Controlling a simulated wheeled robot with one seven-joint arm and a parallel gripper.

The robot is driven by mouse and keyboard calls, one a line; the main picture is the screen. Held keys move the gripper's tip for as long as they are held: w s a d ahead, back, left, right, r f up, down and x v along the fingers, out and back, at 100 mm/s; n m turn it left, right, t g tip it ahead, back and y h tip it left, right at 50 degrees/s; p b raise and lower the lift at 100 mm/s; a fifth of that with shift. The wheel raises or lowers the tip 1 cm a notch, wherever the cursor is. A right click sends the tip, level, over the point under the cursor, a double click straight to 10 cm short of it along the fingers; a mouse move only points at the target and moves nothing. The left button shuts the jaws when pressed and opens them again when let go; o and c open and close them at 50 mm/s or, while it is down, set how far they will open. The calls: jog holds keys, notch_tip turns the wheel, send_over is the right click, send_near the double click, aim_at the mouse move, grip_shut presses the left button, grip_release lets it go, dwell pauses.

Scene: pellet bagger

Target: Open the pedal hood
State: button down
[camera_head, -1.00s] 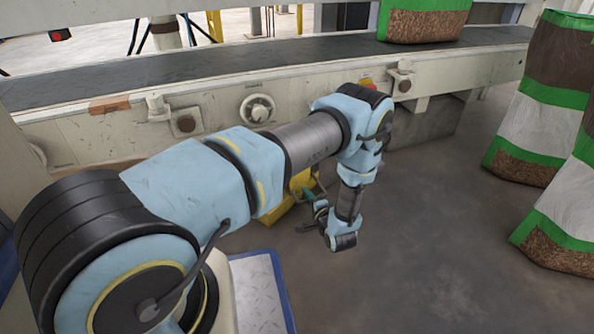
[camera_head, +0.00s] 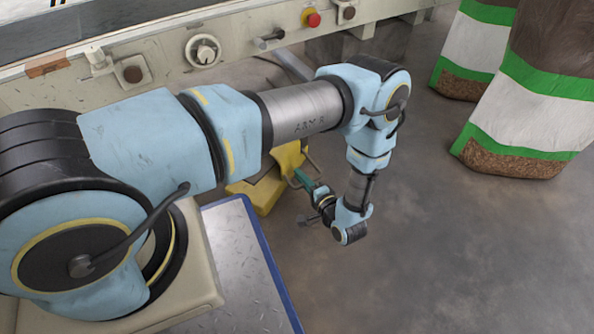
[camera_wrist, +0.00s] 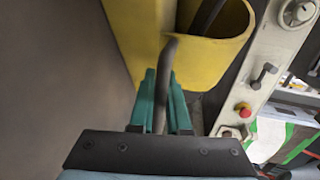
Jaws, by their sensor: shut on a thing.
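The yellow pedal hood (camera_head: 288,157) stands low on the floor below the conveyor, partly behind my arm in the head view. In the wrist view the hood (camera_wrist: 140,35) fills the top, with an open rounded end showing a dark bar inside. A grey bar-like handle (camera_wrist: 168,60) runs down from the hood. My gripper (camera_wrist: 161,95), with teal fingers, is shut on this handle, one finger on each side. In the head view my gripper (camera_head: 302,180) is just right of the hood, small and partly hidden. How far the hood is tilted is hard to tell.
The conveyor frame (camera_head: 150,90) runs behind, with a round knob (camera_head: 203,50) and a red button (camera_head: 312,19). Filled pellet bags (camera_head: 530,100) stand at the right. The floor (camera_head: 420,250) right of my gripper is clear.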

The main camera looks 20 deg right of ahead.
jog(key=shift+s, duration=0.15)
jog(key=c, duration=0.9)
grip_release()
jog(key=p+v, duration=0.3)
jog(key=v, duration=0.7)
jog(key=shift+s, duration=0.35)
